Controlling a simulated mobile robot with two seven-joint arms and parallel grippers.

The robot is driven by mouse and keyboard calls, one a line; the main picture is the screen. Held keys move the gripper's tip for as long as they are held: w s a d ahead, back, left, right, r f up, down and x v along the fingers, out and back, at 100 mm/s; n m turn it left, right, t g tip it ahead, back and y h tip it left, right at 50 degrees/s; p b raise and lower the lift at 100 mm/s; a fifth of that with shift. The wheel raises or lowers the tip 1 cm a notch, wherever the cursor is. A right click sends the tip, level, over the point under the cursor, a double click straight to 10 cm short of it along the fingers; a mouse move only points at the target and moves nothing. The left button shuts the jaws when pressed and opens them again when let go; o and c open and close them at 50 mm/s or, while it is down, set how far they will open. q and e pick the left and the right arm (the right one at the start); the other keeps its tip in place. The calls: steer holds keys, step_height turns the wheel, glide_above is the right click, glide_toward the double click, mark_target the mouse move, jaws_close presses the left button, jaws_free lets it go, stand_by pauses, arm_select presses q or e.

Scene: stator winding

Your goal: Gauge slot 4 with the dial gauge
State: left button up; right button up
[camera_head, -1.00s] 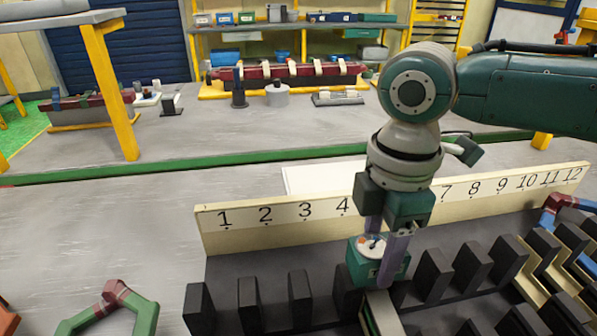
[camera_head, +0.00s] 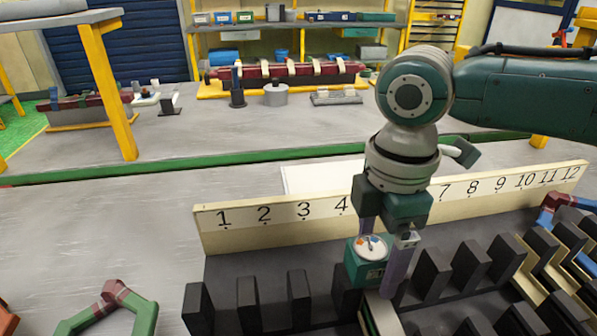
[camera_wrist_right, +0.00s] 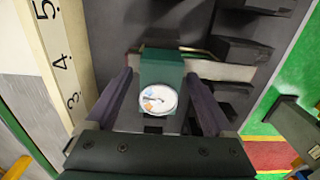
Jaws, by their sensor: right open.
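The dial gauge (camera_head: 363,270) is a green block with a round white dial on top. It stands upright at the row of black stator teeth (camera_head: 300,297), in front of the board area just right of the 4; its foot is hidden. My right gripper (camera_head: 382,268) is open, pointing down, with one purple finger on either side of the gauge. In the right wrist view the gauge (camera_wrist_right: 162,68) sits between the fingers with a gap at each side. A pale strip (camera_head: 384,315) runs from under the gauge toward the front. My left gripper is not in view.
The cream number board (camera_head: 265,233) stands behind the teeth; my right wrist hides some numbers. Coloured coils (camera_head: 545,262) lie in slots at the right. A green and red coil (camera_head: 112,308) lies at the front left. Bare table (camera_head: 90,230) lies left of the board.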

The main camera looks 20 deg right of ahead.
mark_target(379, 247)
step_height(379, 247, up, 10)
steer(key=shift+f+p, duration=0.1)
steer(key=shift+p, duration=0.2)
stand_by(0.8)
